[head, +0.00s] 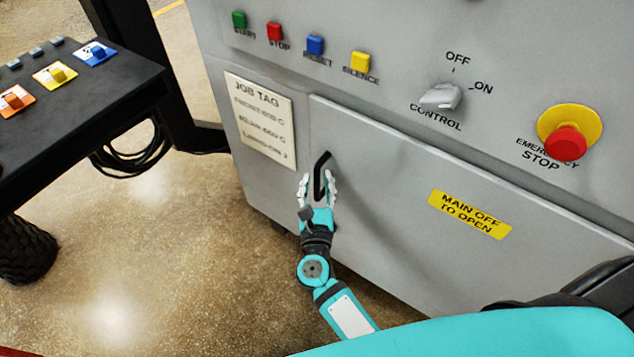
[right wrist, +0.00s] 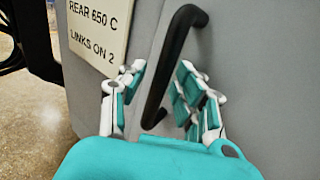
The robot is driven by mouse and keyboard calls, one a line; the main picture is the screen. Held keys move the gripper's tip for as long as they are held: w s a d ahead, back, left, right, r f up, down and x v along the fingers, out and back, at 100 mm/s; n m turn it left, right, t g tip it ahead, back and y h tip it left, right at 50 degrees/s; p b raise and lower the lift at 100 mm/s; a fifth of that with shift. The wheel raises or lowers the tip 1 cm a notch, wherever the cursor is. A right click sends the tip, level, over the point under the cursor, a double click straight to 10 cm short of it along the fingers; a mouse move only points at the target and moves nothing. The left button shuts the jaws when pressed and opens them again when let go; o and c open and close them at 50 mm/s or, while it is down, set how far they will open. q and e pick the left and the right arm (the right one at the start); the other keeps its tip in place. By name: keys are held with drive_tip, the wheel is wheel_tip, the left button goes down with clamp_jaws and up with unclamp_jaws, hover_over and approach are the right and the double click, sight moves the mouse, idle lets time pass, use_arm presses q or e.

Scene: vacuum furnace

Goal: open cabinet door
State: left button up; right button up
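The grey cabinet door (head: 390,200) is flush with the cabinet front and looks closed. Its black bar handle (head: 322,172) stands upright near the door's left edge. My right gripper (head: 318,184) is at the handle, with one finger on each side of it. In the right wrist view the handle (right wrist: 168,70) runs between the open fingers (right wrist: 160,92), and gaps show between the bar and the finger pads. The lower end of the handle is close to the gripper's palm; I cannot tell if they touch. My left gripper is not in view.
Above the door are several coloured buttons (head: 316,45), a control knob (head: 441,97) and a red emergency stop (head: 565,142). A job tag (head: 261,118) is left of the door. A black table (head: 70,90) with coloured switches stands at left. Bare floor (head: 150,250) lies between.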

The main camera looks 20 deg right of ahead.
clamp_jaws()
idle(0.4)
